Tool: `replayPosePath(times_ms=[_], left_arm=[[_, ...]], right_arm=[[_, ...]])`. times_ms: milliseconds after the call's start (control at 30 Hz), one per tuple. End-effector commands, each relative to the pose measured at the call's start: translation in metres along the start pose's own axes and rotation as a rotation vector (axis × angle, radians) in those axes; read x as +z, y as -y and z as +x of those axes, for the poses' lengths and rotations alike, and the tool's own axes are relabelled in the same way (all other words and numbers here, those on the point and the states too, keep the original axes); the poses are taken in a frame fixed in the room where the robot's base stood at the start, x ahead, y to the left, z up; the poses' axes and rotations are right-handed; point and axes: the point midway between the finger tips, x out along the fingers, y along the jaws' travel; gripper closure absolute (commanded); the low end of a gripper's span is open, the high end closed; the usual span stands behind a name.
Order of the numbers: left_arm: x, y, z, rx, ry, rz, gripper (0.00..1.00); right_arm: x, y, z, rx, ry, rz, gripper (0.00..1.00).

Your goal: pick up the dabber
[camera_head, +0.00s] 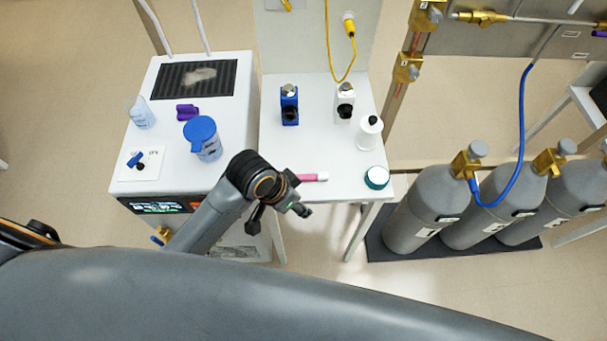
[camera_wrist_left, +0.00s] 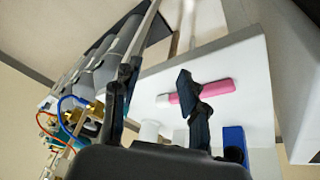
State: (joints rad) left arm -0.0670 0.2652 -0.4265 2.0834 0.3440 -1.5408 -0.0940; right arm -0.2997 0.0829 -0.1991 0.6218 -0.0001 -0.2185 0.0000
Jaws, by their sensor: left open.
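The dabber, a pink stick with a whitish end (camera_head: 314,177), lies on the white table (camera_head: 320,150) near its front edge. It also shows in the left wrist view (camera_wrist_left: 215,88), lying flat with its white end to the left. My left gripper (camera_head: 281,209) is at the table's front edge, just in front of the dabber in the head view. It is open and empty. In the left wrist view one finger of my left gripper (camera_wrist_left: 155,82) crosses in front of the dabber and hides part of it; contact cannot be told. My right gripper is in neither view.
A teal-rimmed jar (camera_head: 376,178) and white bottle (camera_head: 369,134) stand to the dabber's right. Blue (camera_head: 289,106) and white (camera_head: 345,100) dispensers stand behind. A blue-lidded jug (camera_head: 203,138) is on the left unit. Grey cylinders (camera_head: 425,215) stand right. The table's middle is clear.

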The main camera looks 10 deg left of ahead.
Motion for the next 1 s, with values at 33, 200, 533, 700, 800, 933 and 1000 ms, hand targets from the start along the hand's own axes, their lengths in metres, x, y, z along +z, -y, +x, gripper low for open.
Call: replayPosePath(times_ms=[33, 200, 533, 700, 800, 933, 1000], left_arm=[[-0.015, 0.001, -0.005, 0.009, 0.001, 0.057, 0.57], [-0.053, 0.004, -0.023, 0.049, 0.059, 0.277, 0.57], [-0.083, 0.057, -0.083, 0.045, 0.318, 0.603, 0.57], [-0.084, 0.072, -0.097, 0.042, 0.38, 0.639, 0.57], [-0.08, 0.074, -0.09, 0.045, 0.39, 0.642, 0.57], [-0.07, 0.075, -0.067, 0.046, 0.392, 0.641, 0.57], [-0.065, 0.076, -0.054, 0.046, 0.39, 0.641, 0.57]], right_arm=[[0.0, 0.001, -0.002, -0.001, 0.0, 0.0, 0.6], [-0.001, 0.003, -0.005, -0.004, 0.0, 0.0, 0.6], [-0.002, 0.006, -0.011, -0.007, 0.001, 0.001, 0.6], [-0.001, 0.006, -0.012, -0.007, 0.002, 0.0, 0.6], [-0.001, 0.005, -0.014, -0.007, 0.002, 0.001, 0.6], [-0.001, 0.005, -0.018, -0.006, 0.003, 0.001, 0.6], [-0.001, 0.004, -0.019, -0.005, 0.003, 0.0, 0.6]])
